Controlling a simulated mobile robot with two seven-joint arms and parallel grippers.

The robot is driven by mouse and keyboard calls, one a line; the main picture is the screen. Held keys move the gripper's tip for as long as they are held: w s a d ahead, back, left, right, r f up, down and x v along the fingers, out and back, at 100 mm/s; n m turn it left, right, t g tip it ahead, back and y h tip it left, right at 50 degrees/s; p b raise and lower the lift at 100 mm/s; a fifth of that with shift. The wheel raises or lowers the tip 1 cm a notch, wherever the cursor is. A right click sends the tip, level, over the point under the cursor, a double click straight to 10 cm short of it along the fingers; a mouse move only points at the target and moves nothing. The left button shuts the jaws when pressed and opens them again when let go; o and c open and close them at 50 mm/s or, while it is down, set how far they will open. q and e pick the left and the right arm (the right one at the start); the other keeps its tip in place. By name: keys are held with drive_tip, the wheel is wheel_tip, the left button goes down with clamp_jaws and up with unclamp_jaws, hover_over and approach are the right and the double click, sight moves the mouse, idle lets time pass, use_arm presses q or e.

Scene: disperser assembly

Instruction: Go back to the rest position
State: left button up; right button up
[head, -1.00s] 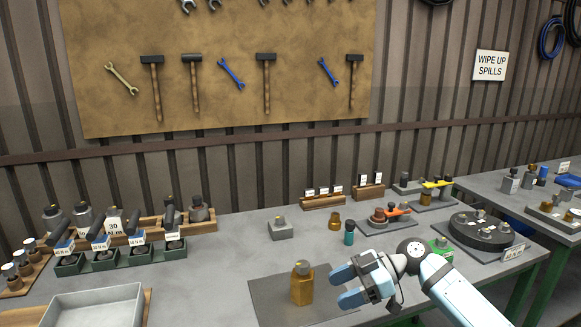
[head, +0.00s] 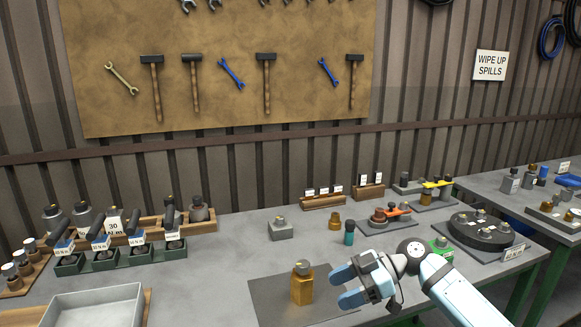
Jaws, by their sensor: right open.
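My right gripper (head: 345,285) is in the head view at the lower middle, coming in from the lower right. Its light-blue fingers are apart and nothing is between them. They point left, toward an amber bottle (head: 302,288) with a metal-coloured top. The bottle stands upright on a dark grey mat (head: 268,300), and a gap shows between it and the fingertips. My left gripper is not in the picture.
A grey tray (head: 92,308) lies at the front left. Green holders (head: 105,258) with several dark-handled tools stand behind it. A small grey block (head: 281,231), a teal bottle (head: 349,236) and a round black fixture (head: 482,231) stand farther back. Bare bench lies left of the mat.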

drive_tip(key=s+f+m+t+h, duration=0.25)
drive_tip(key=s+f+m, duration=0.2)
drive_tip(key=f, duration=0.35)
drive_tip(key=s+d+f+m+t+h, duration=0.1)
drive_tip(key=s+f+m+t, duration=0.3)
drive_tip(key=s+f, duration=0.3)
drive_tip(key=s+f+m+t+h, duration=0.25)
drive_tip(key=s+f+m, duration=0.25)
drive_tip(key=f, duration=0.5)
drive_tip(key=s+d+f+m+t+h, duration=0.1)
drive_tip(key=s+d+m+t+h, duration=0.15)
drive_tip(key=s, duration=0.35)
drive_tip(key=s+d+f+m+t+h, duration=0.1)
drive_tip(key=s+d+h, duration=0.1)
drive_tip(key=s+d, duration=0.3)
use_arm(q)
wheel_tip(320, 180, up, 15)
drive_tip(key=p, duration=1.8)
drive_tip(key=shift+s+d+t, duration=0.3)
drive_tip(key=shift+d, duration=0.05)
use_arm(e)
wheel_tip(320, 180, up, 15)
drive_tip(key=s, duration=0.1)
